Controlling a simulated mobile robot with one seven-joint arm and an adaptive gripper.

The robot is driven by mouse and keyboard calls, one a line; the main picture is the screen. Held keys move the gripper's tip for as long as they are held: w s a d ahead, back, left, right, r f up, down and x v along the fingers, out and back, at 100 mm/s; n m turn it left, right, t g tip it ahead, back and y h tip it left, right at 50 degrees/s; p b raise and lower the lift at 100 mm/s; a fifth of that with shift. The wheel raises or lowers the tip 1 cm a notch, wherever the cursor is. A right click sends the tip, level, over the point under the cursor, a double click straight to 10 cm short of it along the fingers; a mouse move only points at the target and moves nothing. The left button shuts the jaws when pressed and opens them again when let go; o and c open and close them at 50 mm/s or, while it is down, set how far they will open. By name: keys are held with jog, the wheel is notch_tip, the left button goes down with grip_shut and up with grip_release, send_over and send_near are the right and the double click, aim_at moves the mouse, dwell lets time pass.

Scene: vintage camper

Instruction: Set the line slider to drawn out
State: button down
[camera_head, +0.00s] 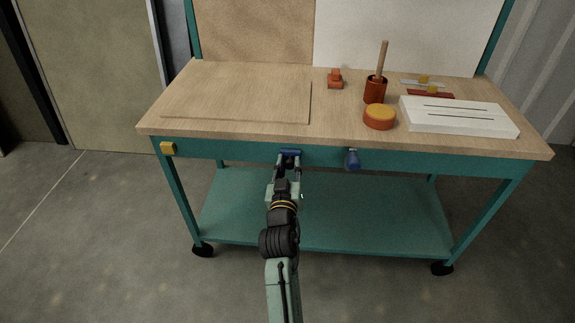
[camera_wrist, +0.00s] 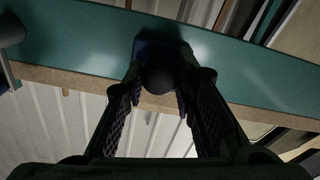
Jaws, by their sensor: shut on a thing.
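A blue fitting with a dark round knob (camera_wrist: 160,78), which I take for the line slider, is on the teal front rail of the workbench. In the head view, its blue part (camera_head: 290,152) shows at the tip of my arm. My gripper (camera_head: 287,162) reaches it from the front. In the wrist view, the two fingers of my gripper (camera_wrist: 161,84) are closed on the knob, one on each side. The fingers and wrist hide part of the fitting, and its exact setting cannot be read.
A second blue knob (camera_head: 353,158) sits on the rail to the right, and a yellow block (camera_head: 168,148) at its left end. The wooden bench top (camera_head: 225,125) above carries an orange round tin (camera_head: 379,117), a red cup (camera_head: 375,90) and a white slotted box (camera_head: 458,116).

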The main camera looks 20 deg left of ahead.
jog(key=c, duration=1.3)
grip_release()
jog(key=v, duration=0.7)
jog(key=shift+s, duration=0.25)
